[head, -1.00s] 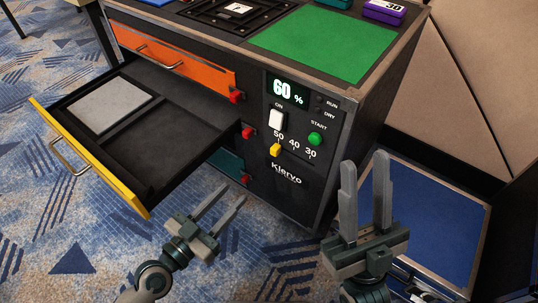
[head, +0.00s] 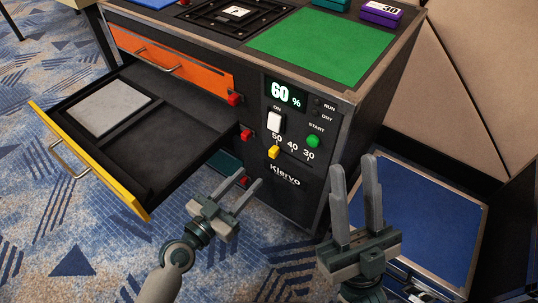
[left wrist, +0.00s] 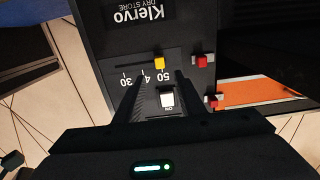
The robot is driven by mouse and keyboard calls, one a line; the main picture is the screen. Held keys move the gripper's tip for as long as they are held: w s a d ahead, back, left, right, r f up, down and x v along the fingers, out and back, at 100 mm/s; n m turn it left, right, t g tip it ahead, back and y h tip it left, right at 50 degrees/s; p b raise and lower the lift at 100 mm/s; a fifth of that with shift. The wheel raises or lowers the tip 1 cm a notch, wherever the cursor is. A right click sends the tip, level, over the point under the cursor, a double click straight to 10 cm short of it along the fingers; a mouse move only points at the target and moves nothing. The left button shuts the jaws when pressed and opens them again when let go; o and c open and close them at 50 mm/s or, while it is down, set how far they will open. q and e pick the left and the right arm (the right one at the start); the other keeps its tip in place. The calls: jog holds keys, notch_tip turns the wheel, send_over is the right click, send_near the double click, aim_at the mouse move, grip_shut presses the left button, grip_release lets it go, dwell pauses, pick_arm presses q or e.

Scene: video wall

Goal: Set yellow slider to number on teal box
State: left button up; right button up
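The yellow slider (head: 273,152) sits at the left end of its scale, by the 50 of 50, 40, 30, on the dark cabinet front. In the left wrist view, which is upside down, the slider (left wrist: 159,63) shows near the 50. A teal box (head: 331,4) stands on the cabinet top, cut by the frame edge; its number is not readable. My left gripper (head: 251,177) is open and empty, below and left of the slider, apart from it. In the left wrist view its fingers (left wrist: 158,82) are apart. My right gripper (head: 354,163) is open and empty, right of the cabinet.
A purple box (head: 381,13) marked 30 stands beside a green mat (head: 322,44). The yellow-fronted drawer (head: 87,160) is pulled out at the left. A white switch (head: 274,122), green start button (head: 313,141) and red knobs (head: 246,135) surround the slider. A blue-floored bin (head: 430,220) lies right.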

aim_at(271, 154)
pick_arm(q)
jog(key=x, duration=1)
jog(key=shift+w+d, duration=0.2)
jog(key=shift+w, duration=0.05)
jog(key=shift+s, duration=0.1)
grip_shut()
